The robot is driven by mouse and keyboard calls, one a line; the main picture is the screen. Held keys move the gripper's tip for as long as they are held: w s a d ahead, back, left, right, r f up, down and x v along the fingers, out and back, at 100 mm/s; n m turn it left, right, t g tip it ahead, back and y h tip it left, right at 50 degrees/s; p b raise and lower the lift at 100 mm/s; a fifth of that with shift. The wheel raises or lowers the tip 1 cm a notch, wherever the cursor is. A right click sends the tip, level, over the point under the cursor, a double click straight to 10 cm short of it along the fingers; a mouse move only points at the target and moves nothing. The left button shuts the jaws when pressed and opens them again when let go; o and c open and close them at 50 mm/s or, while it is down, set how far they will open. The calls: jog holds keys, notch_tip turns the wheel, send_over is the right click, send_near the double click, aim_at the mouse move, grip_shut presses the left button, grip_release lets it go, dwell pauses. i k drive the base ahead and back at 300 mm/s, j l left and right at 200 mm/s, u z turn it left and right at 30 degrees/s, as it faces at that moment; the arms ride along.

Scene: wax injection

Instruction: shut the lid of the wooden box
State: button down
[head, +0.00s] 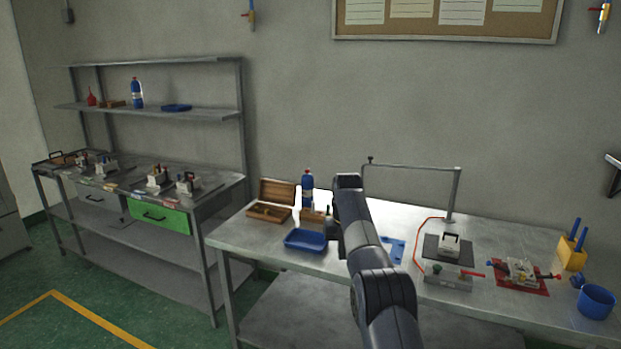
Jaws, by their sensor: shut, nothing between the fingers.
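The wooden box (264,217) stands near the left back of the workbench, and its lid (277,192) is open, tilted up at the rear. The box's inside shows from above, with small pale bits in it that are too small to name. My arm reaches over the bench to the right of the box. A dark part beside the arm seems to be my gripper (335,233); it is shut, apart from the box and to its right. Its fingertips are mostly hidden or too small to make out.
A blue tray (305,240) lies in front and right of the box. A blue bottle (308,187) and a brown block (312,217) stand between the box and my arm. A lamp frame (455,195) and clamps stand farther right. The bench left of the box is clear.

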aim_at(270, 191)
jog(key=i+j+z, duration=0.55)
jog(key=i+j, duration=0.15)
jog(key=j, duration=0.15)
jog(key=i+j+z, duration=0.25)
jog(key=j, duration=0.3)
jog(key=i+j, duration=0.2)
jog(key=j, duration=0.15)
jog(key=i+j, duration=0.15)
jog(key=j, duration=0.25)
jog(key=i+j, duration=0.2)
jog(key=j, duration=0.15)
jog(key=i+j, duration=0.2)
jog(key=j, duration=0.2)
jog(key=i+j+z, duration=0.1)
jog(key=j, duration=0.25)
jog(key=i+j, duration=0.25)
jog(key=j, duration=0.15)
jog(key=i+j, duration=0.15)
jog(key=j, duration=0.2)
